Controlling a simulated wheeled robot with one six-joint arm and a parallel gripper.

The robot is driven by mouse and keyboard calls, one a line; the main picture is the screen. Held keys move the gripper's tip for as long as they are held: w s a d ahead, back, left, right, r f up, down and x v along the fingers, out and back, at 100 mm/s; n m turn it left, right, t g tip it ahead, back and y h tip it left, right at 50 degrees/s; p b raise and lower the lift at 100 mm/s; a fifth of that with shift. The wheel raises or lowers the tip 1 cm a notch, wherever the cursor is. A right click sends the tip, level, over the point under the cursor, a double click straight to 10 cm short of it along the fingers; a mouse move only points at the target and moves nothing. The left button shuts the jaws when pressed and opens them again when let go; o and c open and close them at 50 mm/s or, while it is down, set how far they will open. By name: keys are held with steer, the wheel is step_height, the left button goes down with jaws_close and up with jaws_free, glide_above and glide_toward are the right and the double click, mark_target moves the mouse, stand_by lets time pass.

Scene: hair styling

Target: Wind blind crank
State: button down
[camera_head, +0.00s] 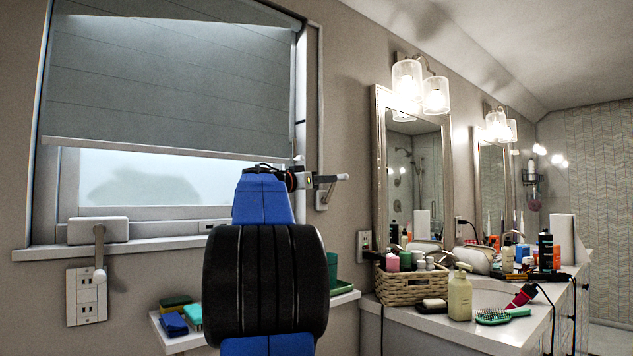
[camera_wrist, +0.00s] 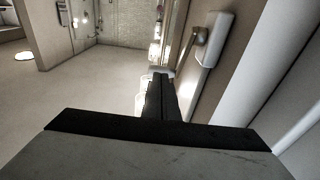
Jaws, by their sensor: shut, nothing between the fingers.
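The blind (camera_head: 165,85) is a grey shade covering the upper part of the window, its bottom bar slightly tilted. A pale crank (camera_head: 326,194) with a box and a sideways knob is on the wall right of the window. In the wrist view its white box (camera_wrist: 217,35) and beige arm (camera_wrist: 198,48) show ahead and right of the fingers. My gripper (camera_head: 311,181) is at the crank's left in the head view, overlapping it; contact cannot be told. Its dark fingers (camera_wrist: 160,82) are shut and empty. A second handle (camera_head: 99,255) sits on the left sill.
A counter right of my arm holds a wicker basket (camera_head: 410,287), a soap bottle (camera_head: 460,297) and a green brush (camera_head: 494,317). A shelf below the window carries sponges (camera_head: 172,324). Mirrors (camera_head: 415,185) hang on the right wall. Open floor (camera_wrist: 75,105) shows left of my fingers.

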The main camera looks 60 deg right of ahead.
mark_target(341, 179)
steer(key=shift+x, duration=1.15)
steer(key=shift+y, duration=0.3)
steer(key=shift+s+d+t+y, duration=0.2)
steer(key=shift+t+y, duration=0.1)
steer(key=shift+y, duration=0.1)
steer(key=shift+d+t+y, duration=0.3)
steer(key=shift+d+y, duration=0.05)
steer(key=shift+y, duration=0.45)
steer(key=shift+s+d, duration=0.15)
steer(key=shift+d, duration=0.05)
steer(key=shift+x, duration=1.05)
steer(key=shift+s+d+f, duration=0.3)
steer(key=shift+d+f, duration=0.25)
steer(key=shift+s+d+f, duration=0.2)
steer(key=shift+d+f, duration=0.3)
